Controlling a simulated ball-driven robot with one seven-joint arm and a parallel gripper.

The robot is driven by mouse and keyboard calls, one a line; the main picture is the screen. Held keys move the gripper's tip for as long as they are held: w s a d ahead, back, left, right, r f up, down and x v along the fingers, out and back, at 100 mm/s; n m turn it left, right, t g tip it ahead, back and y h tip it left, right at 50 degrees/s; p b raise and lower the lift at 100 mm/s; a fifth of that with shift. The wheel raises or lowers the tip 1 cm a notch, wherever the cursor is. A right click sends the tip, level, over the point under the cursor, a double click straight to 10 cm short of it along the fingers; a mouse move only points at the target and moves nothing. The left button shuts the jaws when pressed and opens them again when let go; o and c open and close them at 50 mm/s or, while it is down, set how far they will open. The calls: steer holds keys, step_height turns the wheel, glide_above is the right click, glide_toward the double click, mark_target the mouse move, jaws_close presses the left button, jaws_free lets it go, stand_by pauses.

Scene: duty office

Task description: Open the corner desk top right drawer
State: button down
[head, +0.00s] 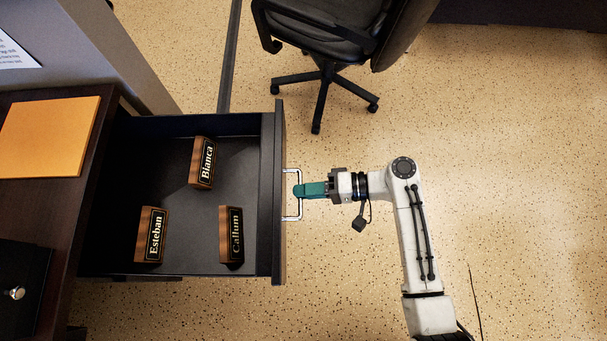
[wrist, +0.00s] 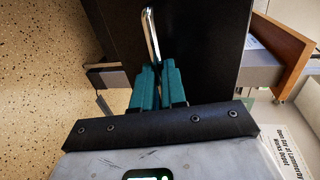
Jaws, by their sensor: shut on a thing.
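The top right drawer (head: 255,160) of the corner desk (head: 50,180) stands far open in the head view, its dark interior showing. Its silver handle (head: 291,215) is on the outer front face. My gripper (head: 300,190) is at the handle from the right, with its teal fingers shut on the bar. In the wrist view the teal fingers (wrist: 158,85) are close together, and the silver handle (wrist: 151,35) rises from between their tips against the dark drawer front (wrist: 200,45). The part of the bar between the fingers is hidden.
Three wooden name blocks, Bianca (head: 203,162), Esteban (head: 151,235) and Callum (head: 231,235), stand in the drawer. An orange folder (head: 50,135) lies on the desk top. A black office chair (head: 325,40) stands behind my gripper. Speckled floor (head: 520,150) is clear at the right.

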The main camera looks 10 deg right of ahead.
steer(key=shift+f, duration=0.1)
steer(key=c, duration=1.2)
jaws_free()
steer(key=v, duration=1)
steer(key=shift+d, duration=0.35)
steer(key=shift+s, duration=0.1)
